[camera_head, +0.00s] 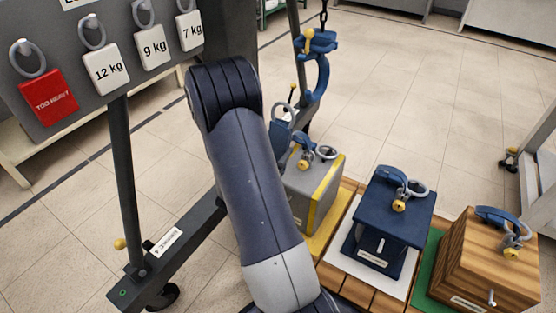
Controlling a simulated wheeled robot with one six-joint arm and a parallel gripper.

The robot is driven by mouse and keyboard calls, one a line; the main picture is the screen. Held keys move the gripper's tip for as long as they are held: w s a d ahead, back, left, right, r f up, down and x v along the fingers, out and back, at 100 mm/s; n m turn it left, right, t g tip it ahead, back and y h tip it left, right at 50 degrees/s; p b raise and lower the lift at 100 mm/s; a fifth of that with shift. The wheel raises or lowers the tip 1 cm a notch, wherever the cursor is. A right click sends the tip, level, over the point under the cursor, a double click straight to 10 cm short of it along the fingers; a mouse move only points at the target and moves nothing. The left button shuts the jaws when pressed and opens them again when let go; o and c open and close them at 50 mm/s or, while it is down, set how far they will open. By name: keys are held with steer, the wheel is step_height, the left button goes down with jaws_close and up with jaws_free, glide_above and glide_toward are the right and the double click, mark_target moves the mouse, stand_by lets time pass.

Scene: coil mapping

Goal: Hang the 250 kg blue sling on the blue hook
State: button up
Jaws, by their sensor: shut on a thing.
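The blue hook (319,78) hangs from a dark chain at the top middle, with a blue block and a yellow knob above its curved part. My arm rises from the bottom middle and bends at the upper left of centre. It hides what lies behind it, and I cannot make out my gripper or its fingertips. A blue-grey part shows just right of my arm, below the hook; I cannot tell what it belongs to. I cannot identify the 250 kg blue sling or read a 250 kg mark.
A grey panel (105,20) at left carries rings with weight tags and a red "TOO HEAVY" tag (49,97). A grey block (316,192), a dark blue block (393,222) and a wooden block (488,262) stand at right, topped with blue fittings. Open floor lies behind them.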

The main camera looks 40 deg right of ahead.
steer(key=shift+s+d+f, duration=0.2)
steer(key=shift+d+f, duration=0.05)
steer(key=shift+f, duration=0.05)
steer(key=p+x, duration=0.1)
steer(key=x, duration=0.6)
stand_by(0.3)
stand_by(0.4)
steer(key=w+d+f+b, duration=0.3)
steer(key=d+b, duration=0.3)
steer(key=d, duration=0.4)
steer(key=shift+d+f+b, duration=0.25)
steer(key=shift+f+b, duration=0.15)
steer(key=shift+f, duration=0.15)
stand_by(0.4)
stand_by(0.4)
steer(key=o, duration=1.3)
steer(key=shift+c, duration=0.2)
